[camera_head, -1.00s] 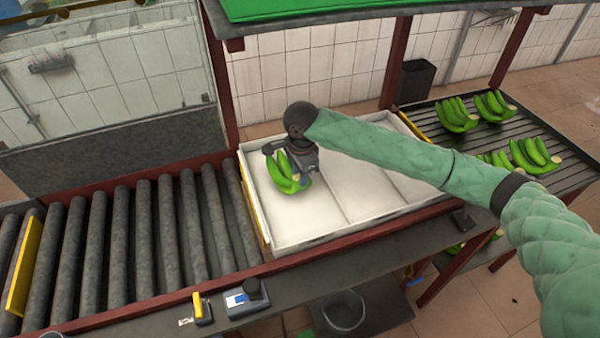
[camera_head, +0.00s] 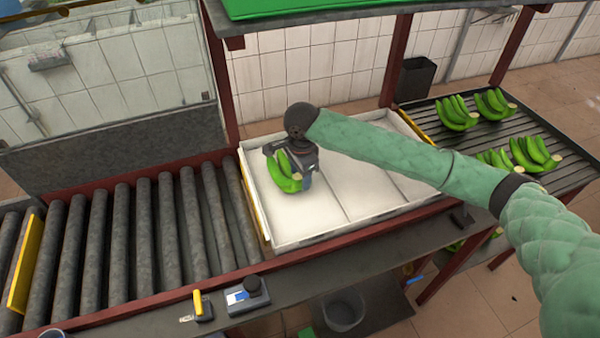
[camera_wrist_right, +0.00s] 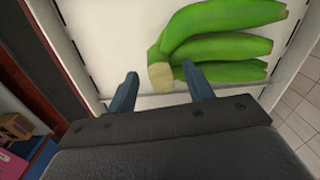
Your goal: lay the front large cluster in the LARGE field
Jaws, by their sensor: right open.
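A green banana cluster (camera_head: 284,179) lies in the left field of the white divided tray (camera_head: 312,238). My right gripper (camera_head: 306,176) is low over that field, at the cluster's right side, and partly covers it. In the right wrist view, the cluster (camera_wrist_right: 225,45) lies on the white surface with its pale cut crown towards me. The open fingers of my right gripper (camera_wrist_right: 160,72) stand apart with the crown between or just beyond their tips; I cannot tell which. The right finger overlaps the lower bananas in the picture. My left gripper is not in view.
Several banana clusters (camera_head: 455,114) lie on the slatted rack (camera_head: 520,122) at the right. A roller conveyor (camera_head: 130,235) runs left of the tray. The tray's other fields look empty where visible; my right arm crosses above them. A yellow-handled tool (camera_head: 199,304) lies on the front ledge.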

